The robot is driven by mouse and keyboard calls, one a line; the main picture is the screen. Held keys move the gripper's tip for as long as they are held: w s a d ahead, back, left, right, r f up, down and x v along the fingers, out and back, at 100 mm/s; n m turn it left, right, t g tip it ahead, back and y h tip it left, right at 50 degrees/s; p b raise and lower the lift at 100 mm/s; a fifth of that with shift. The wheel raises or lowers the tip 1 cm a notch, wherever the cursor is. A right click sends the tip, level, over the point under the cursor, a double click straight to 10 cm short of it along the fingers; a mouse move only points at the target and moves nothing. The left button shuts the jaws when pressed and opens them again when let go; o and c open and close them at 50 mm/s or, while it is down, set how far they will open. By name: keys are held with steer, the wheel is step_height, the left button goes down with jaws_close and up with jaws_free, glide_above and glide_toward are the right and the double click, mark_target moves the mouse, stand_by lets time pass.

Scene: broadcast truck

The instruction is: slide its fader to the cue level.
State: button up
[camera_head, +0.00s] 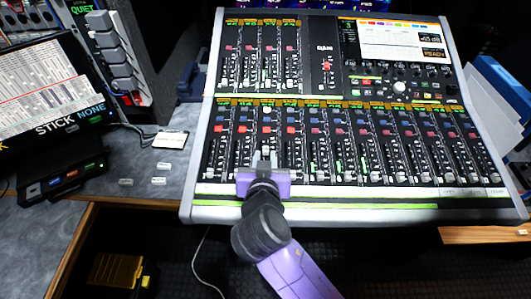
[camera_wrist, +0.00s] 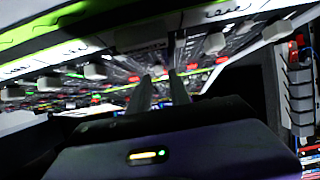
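The mixing console (camera_head: 205,150) fills the middle and right of the head view, with an upper bank of several faders and a longer lower bank. Light fader caps (camera_head: 319,177) sit low in the lower bank; some strips there show green marks. My gripper (camera_head: 263,157) reaches in from the console's front edge over the left part of the lower bank. Its two fingers stand a little apart, also in the wrist view (camera_wrist: 160,80), pointing along the panel. They hide the fader cap there, if any; I cannot tell whether one lies between them. Which fader is meant is not readable.
A dark monitor (camera_head: 40,90) and a small black box (camera_head: 62,178) stand left on the grey desk. Small white labels (camera_head: 160,181) and a card (camera_head: 170,139) lie between them and the console. A panel of large grey levers (camera_head: 113,55) stands at the back left.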

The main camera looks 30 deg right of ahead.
steer(key=shift+v, duration=2.4)
steer(key=shift+w, duration=0.1)
steer(key=w+a+r+n+t+y, duration=0.2)
steer(key=a+r+n+t+y, duration=0.1)
steer(key=a+n, duration=0.1)
steer(key=s+a+n+t+y, duration=0.2)
steer(key=s+a+n+y, duration=0.15)
steer(key=s, duration=0.25)
steer(key=s+d, duration=0.3)
steer(key=s, duration=0.6)
steer(key=s+d+f+m+g, duration=0.1)
steer(key=s+d, duration=0.1)
steer(key=s, duration=0.7)
steer(key=s+d+f+p, duration=0.1)
steer(key=s+d, duration=0.2)
steer(key=s, duration=0.7)
steer(key=shift+d+g, duration=0.3)
steer(key=shift+g, duration=0.1)
